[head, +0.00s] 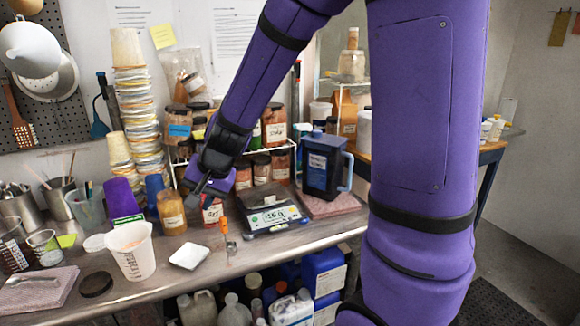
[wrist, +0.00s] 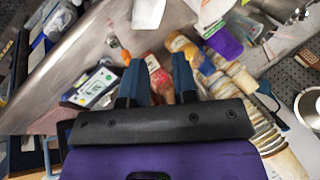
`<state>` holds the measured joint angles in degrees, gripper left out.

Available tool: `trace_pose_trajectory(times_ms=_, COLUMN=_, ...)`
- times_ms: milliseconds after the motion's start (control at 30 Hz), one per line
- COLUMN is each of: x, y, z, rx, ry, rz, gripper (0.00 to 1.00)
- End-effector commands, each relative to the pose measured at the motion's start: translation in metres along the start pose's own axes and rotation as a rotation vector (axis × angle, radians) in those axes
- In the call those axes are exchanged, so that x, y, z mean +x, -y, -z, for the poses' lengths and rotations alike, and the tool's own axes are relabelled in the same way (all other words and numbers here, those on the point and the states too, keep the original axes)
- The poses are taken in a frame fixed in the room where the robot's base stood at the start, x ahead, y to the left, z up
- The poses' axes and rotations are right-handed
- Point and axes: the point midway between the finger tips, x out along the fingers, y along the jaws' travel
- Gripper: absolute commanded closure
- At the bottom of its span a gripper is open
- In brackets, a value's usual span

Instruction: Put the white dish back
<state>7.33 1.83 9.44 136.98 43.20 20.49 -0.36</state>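The small square white dish (head: 189,256) sits flat on the metal counter, near its front, right of the white measuring beaker. It also shows at the top of the wrist view (wrist: 148,12). My gripper (head: 193,200) is above the counter behind the dish, in front of the jars, and apart from the dish. In the wrist view its two blue fingers (wrist: 160,75) stand apart with nothing held between them; a jar shows in the gap beyond.
A digital scale (head: 272,215) stands right of the dish, with an orange-handled tool (head: 226,232) between them. A measuring beaker (head: 133,250), an amber jar (head: 171,212) and a dark blue jug (head: 325,165) stand nearby. Bare counter surrounds the dish.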

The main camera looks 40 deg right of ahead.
Motion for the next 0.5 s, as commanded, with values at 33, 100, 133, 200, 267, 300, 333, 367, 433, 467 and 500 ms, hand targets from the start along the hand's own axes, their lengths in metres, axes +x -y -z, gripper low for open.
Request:
trace_pose_trajectory(times_ms=33, x=-0.019, y=0.003, z=-0.006, rx=-0.052, ry=-0.007, rz=0.006, gripper=0.73)
trace_pose_trajectory(times_ms=100, x=-0.042, y=0.003, z=-0.016, rx=-0.123, ry=-0.007, rz=0.003, gripper=0.73)
trace_pose_trajectory(times_ms=133, x=-0.052, y=0.003, z=-0.02, rx=-0.152, ry=-0.009, rz=0.002, gripper=0.73)
trace_pose_trajectory(times_ms=200, x=-0.074, y=0.0, z=-0.03, rx=-0.22, ry=-0.013, rz=-0.007, gripper=0.73)
trace_pose_trajectory(times_ms=267, x=-0.092, y=-0.003, z=-0.039, rx=-0.276, ry=-0.017, rz=-0.017, gripper=0.73)
trace_pose_trajectory(times_ms=300, x=-0.104, y=-0.007, z=-0.045, rx=-0.312, ry=-0.02, rz=-0.026, gripper=0.73)
trace_pose_trajectory(times_ms=333, x=-0.113, y=-0.009, z=-0.05, rx=-0.339, ry=-0.023, rz=-0.033, gripper=0.73)
trace_pose_trajectory(times_ms=367, x=-0.121, y=-0.012, z=-0.054, rx=-0.365, ry=-0.027, rz=-0.041, gripper=0.73)
trace_pose_trajectory(times_ms=433, x=-0.141, y=-0.02, z=-0.065, rx=-0.423, ry=-0.034, rz=-0.063, gripper=0.73)
trace_pose_trajectory(times_ms=467, x=-0.149, y=-0.025, z=-0.069, rx=-0.447, ry=-0.039, rz=-0.073, gripper=0.73)
trace_pose_trajectory(times_ms=500, x=-0.159, y=-0.03, z=-0.075, rx=-0.478, ry=-0.045, rz=-0.087, gripper=0.73)
